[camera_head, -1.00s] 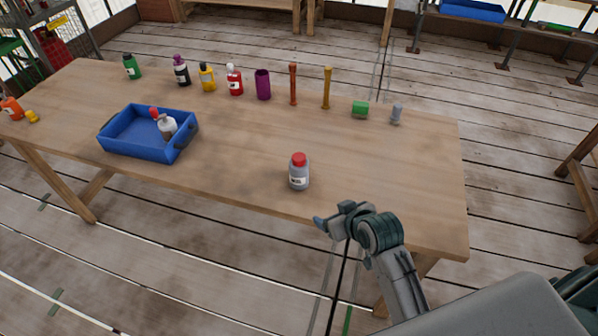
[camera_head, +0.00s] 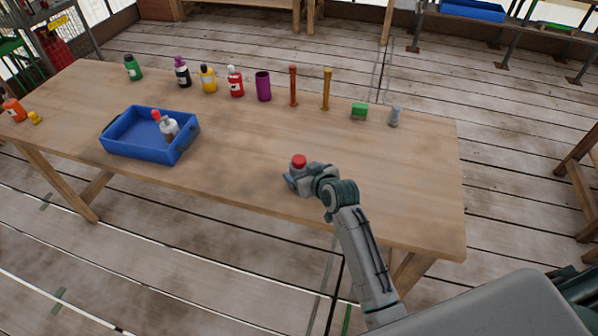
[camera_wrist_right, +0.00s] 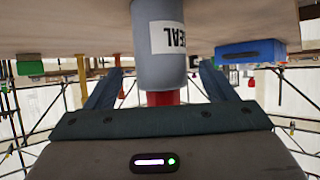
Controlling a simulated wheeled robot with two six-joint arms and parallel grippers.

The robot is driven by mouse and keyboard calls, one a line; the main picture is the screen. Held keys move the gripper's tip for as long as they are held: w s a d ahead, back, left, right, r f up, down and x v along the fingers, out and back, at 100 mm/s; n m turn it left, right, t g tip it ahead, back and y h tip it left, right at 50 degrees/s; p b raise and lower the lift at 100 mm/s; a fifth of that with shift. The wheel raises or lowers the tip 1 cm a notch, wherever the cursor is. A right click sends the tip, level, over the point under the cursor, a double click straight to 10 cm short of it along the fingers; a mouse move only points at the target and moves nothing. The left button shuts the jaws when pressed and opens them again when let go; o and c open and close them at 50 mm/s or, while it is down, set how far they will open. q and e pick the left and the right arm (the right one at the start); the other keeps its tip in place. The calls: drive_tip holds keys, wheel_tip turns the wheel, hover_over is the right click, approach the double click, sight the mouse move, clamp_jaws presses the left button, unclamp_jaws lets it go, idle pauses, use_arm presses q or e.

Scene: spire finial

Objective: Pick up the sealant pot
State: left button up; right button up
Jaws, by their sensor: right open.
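The sealant pot is a grey pot with a red cap (camera_head: 299,161) and stands upright near the table's front edge. Its body is mostly hidden by my right gripper (camera_head: 303,181) in the head view. The right wrist view is upside down and shows the pot's grey body (camera_wrist_right: 160,68) with a white label lettered "SEAL". The open fingers of my right gripper stand on either side of the pot, with a visible gap on each side. My left gripper is not in view.
A blue tray (camera_head: 125,149) holding a white bottle with a red cap (camera_head: 167,124) sits on the table (camera_head: 240,150) to the left. Several bottles, a purple cup (camera_head: 263,86), two upright sticks and small parts line the back. The table around the pot is clear.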

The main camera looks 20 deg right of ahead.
drive_tip(key=shift+x, duration=1.7)
drive_tip(key=c, duration=1.1)
drive_tip(key=shift+r+p, duration=0.2)
drive_tip(key=shift+p, duration=0.2)
